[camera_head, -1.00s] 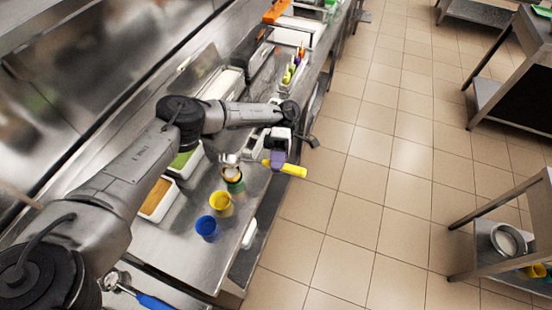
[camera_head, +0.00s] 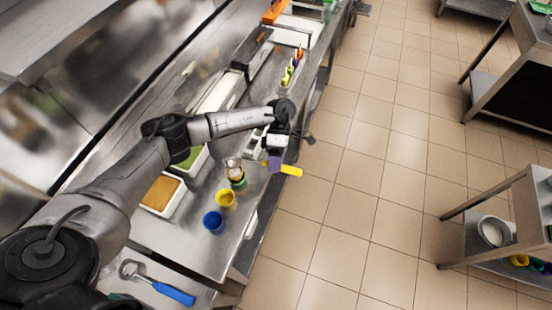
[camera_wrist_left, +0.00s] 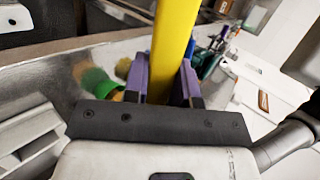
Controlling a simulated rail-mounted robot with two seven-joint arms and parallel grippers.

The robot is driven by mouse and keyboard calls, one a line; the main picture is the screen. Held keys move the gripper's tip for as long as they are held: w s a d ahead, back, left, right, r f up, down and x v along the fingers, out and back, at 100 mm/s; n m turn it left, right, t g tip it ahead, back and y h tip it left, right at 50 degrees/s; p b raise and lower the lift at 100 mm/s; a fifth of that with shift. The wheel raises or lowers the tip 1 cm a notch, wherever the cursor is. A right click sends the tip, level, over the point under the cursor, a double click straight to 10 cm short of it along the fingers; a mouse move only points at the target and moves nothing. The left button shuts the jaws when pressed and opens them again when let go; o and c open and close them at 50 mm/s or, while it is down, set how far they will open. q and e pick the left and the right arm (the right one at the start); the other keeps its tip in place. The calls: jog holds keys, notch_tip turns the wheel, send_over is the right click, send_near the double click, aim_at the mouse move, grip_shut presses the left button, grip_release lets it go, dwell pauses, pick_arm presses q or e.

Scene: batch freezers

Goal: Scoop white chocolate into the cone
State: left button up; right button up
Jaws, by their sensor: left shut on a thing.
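My left gripper (camera_head: 276,164) with purple fingers is shut on the yellow handle (camera_head: 292,171) of a scoop. The handle also runs up between the fingers in the left wrist view (camera_wrist_left: 173,45). A metal scoop head (camera_head: 232,164) appears just above the green cup (camera_head: 238,185), at the cone (camera_head: 237,174) standing there. I cannot tell whether it touches the cone or what it holds. The green cup shows left of the fingers in the left wrist view (camera_wrist_left: 97,82). A long white tub (camera_head: 218,92) lies behind my forearm, partly hidden. My right gripper is out of view.
A yellow cup (camera_head: 225,198) and a blue cup (camera_head: 213,222) stand in line before the green cup. Tubs of brown (camera_head: 160,193) and green (camera_head: 188,160) contents sit left. A blue-handled scoop (camera_head: 174,293) lies at the front. Open floor is right of the counter.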

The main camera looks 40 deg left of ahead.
pick_arm(q)
jog(key=t+y+p, duration=0.1)
jog(key=p, duration=0.1)
jog(key=r+t+y+p, duration=0.1)
jog(key=t+p, duration=0.1)
jog(key=p, duration=0.1)
jog(key=s+t+p, duration=0.1)
jog(key=p, duration=0.1)
jog(key=shift+d+r+t+y, duration=0.2)
jog(key=shift+d+t+y, duration=0.1)
jog(key=shift+y, duration=0.1)
jog(key=shift+s+d+r+m+t+y+p, duration=0.15)
jog(key=shift+r+t+y+p, duration=0.2)
jog(key=shift+t+p, duration=0.3)
jog(key=shift+s+r+m+t+y+p, duration=0.15)
jog(key=shift+r+t+y+p, duration=0.3)
jog(key=shift+t, duration=0.3)
jog(key=shift+s+d+r+t+y+p, duration=0.15)
jog(key=shift+r+t+y+p, duration=0.1)
jog(key=shift+t+p, duration=0.45)
